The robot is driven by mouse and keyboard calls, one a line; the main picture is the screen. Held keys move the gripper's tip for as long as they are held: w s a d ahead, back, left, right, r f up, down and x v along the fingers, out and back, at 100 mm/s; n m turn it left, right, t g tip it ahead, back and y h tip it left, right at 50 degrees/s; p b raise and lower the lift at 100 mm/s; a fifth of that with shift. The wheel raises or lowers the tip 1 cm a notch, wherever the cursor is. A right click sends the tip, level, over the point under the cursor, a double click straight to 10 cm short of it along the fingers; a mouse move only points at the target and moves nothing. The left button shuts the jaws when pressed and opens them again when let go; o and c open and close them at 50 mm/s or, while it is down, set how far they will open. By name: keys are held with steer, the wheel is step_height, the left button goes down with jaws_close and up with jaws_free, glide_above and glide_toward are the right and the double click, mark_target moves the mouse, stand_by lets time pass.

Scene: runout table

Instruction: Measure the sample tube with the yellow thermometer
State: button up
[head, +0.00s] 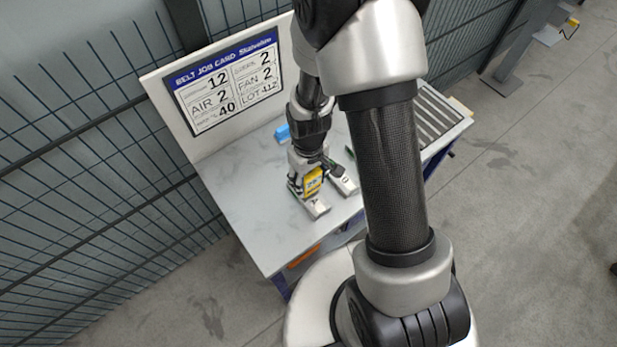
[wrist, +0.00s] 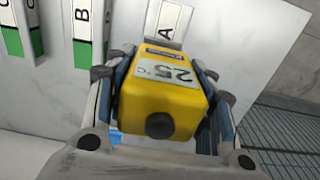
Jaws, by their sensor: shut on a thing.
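The yellow thermometer (wrist: 160,97) is between the fingers of my gripper (wrist: 162,72) in the wrist view. Its display reads 25 °C, upside down in that view. In the head view my gripper (head: 308,175) holds the thermometer (head: 313,181) low over the table. White pieces marked A (wrist: 172,20), B (wrist: 88,30) and C (wrist: 18,25) lie beyond it; B and C have green ends. The thermometer's far end comes close to A and partly hides it; I cannot tell whether they touch. No sample tube can be made out clearly.
The grey table (head: 235,195) has bare room left of my gripper. A job card board (head: 225,83) stands along its back. A blue object (head: 283,133) lies behind the gripper. A roller section (head: 438,115) is at the right. Wire fencing (head: 90,150) stands at the left.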

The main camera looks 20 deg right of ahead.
steer(key=shift+s, duration=0.1)
stand_by(0.3)
steer(key=shift+r+p, duration=2.6)
steer(key=shift+r, duration=0.9)
